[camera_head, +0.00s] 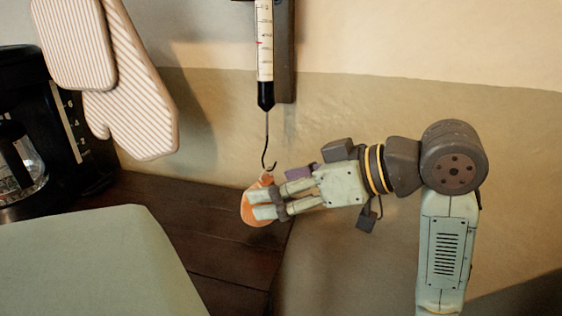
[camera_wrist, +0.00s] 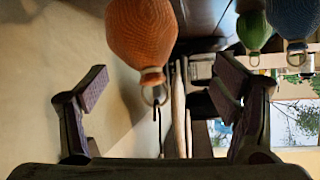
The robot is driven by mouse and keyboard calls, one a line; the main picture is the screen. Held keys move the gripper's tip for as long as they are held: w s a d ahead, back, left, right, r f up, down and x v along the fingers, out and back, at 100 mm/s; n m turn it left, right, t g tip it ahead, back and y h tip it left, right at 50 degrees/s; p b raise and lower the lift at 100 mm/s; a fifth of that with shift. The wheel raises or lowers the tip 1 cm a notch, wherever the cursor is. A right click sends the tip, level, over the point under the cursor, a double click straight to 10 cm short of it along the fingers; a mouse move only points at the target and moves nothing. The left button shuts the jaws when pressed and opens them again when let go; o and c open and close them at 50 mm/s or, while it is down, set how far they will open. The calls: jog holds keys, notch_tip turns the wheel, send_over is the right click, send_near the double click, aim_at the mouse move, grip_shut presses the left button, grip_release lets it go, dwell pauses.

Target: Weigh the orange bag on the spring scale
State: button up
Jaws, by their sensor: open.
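The orange bag (camera_head: 248,209) is at the tips of my gripper (camera_head: 270,203) in the head view, just below the spring scale's hook (camera_head: 266,150). The spring scale (camera_head: 264,50) hangs upright on the wall, a white tube with a red mark and a black lower end. In the wrist view, which looks upside down, the orange bag (camera_wrist: 142,30) has a metal ring at its neck, and the thin hook (camera_wrist: 158,128) meets that ring. The bag appears to hang from the hook. My fingers are spread on either side, with gaps between them and the bag.
A green bag (camera_wrist: 254,30) and a blue bag (camera_wrist: 294,18), each with a ring, show in the wrist view. Striped oven mitts (camera_head: 128,105) hang left of the scale. A black coffee maker (camera_head: 25,120) stands at the left on the dark wooden shelf (camera_head: 180,215).

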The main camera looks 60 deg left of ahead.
dwell(0.3)
notch_tip(320, 180, up, 10)
dwell(0.5)
